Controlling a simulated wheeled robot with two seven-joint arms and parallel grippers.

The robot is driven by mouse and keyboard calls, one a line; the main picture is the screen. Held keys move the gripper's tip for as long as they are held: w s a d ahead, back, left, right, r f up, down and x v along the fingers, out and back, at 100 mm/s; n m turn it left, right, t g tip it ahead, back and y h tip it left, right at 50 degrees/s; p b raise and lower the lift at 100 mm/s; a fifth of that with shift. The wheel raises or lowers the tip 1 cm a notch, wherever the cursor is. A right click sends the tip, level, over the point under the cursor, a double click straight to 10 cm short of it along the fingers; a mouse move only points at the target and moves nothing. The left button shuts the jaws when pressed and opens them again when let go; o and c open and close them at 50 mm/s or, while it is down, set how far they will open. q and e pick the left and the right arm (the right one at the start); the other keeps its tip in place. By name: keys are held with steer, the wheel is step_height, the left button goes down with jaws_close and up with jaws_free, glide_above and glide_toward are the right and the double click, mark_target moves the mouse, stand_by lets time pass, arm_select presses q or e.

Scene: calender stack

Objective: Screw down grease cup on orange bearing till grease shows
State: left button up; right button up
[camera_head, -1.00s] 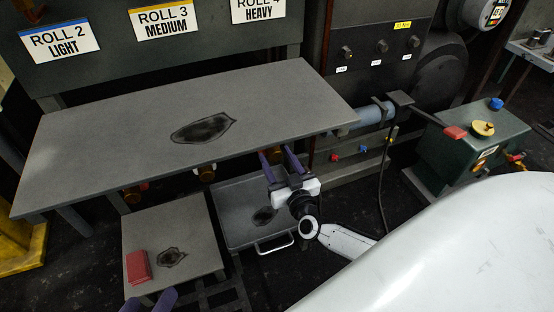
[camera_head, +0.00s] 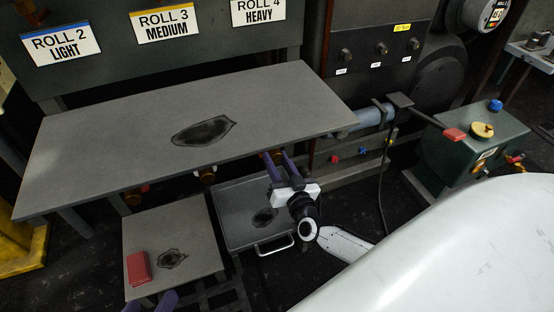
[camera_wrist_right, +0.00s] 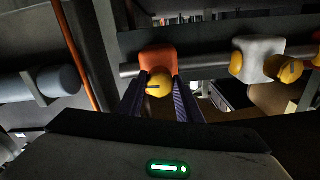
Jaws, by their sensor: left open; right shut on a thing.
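The orange bearing (camera_wrist_right: 157,59) sits on a horizontal shaft in the right wrist view. Its round yellow grease cup (camera_wrist_right: 159,86), with a dark line across its face, is between the purple fingers of my right gripper (camera_wrist_right: 160,93). The fingers are shut on the cup. In the head view, my right gripper (camera_head: 278,160) reaches up under the front edge of the grey table, which hides most of the bearing. I cannot make out any grease at the bearing. My left gripper (camera_head: 153,301) is open at the bottom edge, only its purple fingertips showing.
A white bearing (camera_wrist_right: 262,58) with yellow cups is beside the orange one. The grey table (camera_head: 90,150) overhangs this area. A handled tray (camera_head: 238,235) lies below my right gripper. A red block (camera_head: 138,268) lies on a low stand (camera_head: 195,225) near my left gripper.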

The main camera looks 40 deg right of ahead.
steer(key=m, duration=0.3)
steer(key=shift+m, duration=0.8)
steer(key=o, duration=1)
arm_select(q)
steer(key=shift+r, duration=0.1)
arm_select(e)
steer(key=shift+o, duration=0.2)
steer(key=shift+s, duration=0.1)
steer(key=p+v, duration=0.1)
steer(key=v, duration=0.2)
steer(key=shift+s+a+r+p, duration=0.1)
steer(key=shift+s+a+p, duration=0.05)
steer(key=shift+s+p, duration=0.2)
arm_select(q)
steer(key=f, duration=0.1)
steer(key=a+f+y+p, duration=0.1)
steer(key=f+g, duration=0.1)
steer(key=shift+s+a+f+y+p, duration=0.2)
steer(key=shift+a+y+p, duration=0.1)
steer(key=shift+a, duration=0.1)
arm_select(e)
glide_toward(276, 159)
steer(key=shift+s, duration=0.35)
